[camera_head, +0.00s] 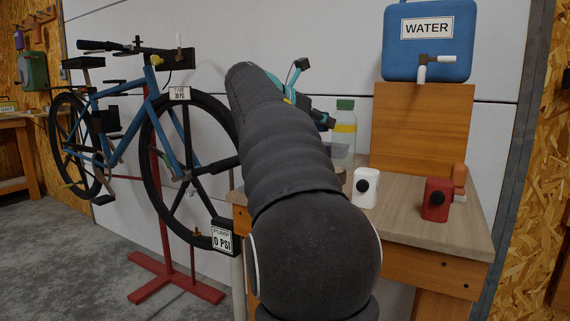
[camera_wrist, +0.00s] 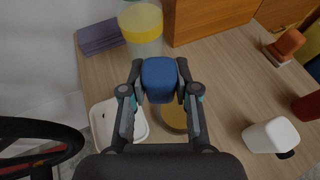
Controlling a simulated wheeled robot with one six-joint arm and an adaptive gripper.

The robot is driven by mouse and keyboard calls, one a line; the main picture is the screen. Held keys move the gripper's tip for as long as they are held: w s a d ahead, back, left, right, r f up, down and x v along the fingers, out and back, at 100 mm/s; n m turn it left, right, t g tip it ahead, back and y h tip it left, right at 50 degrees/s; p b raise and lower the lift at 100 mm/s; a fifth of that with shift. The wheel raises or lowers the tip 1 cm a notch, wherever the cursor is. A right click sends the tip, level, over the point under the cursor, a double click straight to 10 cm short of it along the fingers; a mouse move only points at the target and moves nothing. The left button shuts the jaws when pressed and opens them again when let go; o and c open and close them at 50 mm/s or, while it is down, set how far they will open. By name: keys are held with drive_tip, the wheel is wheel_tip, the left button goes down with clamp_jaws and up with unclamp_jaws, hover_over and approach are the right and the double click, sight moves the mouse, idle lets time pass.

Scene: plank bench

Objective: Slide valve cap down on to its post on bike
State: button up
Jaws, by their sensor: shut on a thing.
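My gripper (camera_wrist: 160,68) is shut on a rounded blue cap (camera_wrist: 159,82), held between its two fingertips above the table in the wrist view. In the head view my arm covers most of the gripper, and I cannot make out the cap there. The blue bike (camera_head: 128,127) hangs on a red stand at the left, well away from the cap. A small brass-coloured post (camera_head: 197,232) shows at the low inner rim of its front wheel; it looks like the valve post. Part of a dark wheel (camera_wrist: 35,140) shows at the lower left of the wrist view.
The wooden table (camera_head: 420,219) bears a white box (camera_head: 365,187), a red box (camera_head: 436,200) and a clear bottle (camera_head: 343,133). A white tray (camera_wrist: 103,121) and a brown round dish (camera_wrist: 174,117) lie below my gripper. A pump gauge (camera_head: 222,237) stands beside the front wheel.

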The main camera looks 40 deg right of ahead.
drive_tip(key=w+f, duration=0.2)
drive_tip(key=w, duration=0.1)
drive_tip(key=w+a+f, duration=0.1)
drive_tip(key=w+f, duration=0.1)
drive_tip(key=w, duration=0.2)
drive_tip(key=w+f, duration=0.2)
drive_tip(key=w, duration=0.2)
drive_tip(key=shift+a+f+b, duration=0.25)
drive_tip(key=shift+f+b, duration=0.05)
drive_tip(key=shift+f, duration=0.05)
drive_tip(key=shift+w+f, duration=0.1)
drive_tip(key=shift+f, duration=0.1)
wheel_tip(320, 180, down, 2)
drive_tip(key=shift+f+b, duration=0.15)
drive_tip(key=shift+b, duration=0.5)
drive_tip(key=shift+f+p, duration=0.15)
drive_tip(key=shift+p, duration=0.3)
drive_tip(key=shift+f, duration=0.4)
drive_tip(key=shift+f, duration=0.25)
drive_tip(key=o, duration=0.8)
drive_tip(key=shift+f+b, duration=0.15)
drive_tip(key=shift+b, duration=0.55)
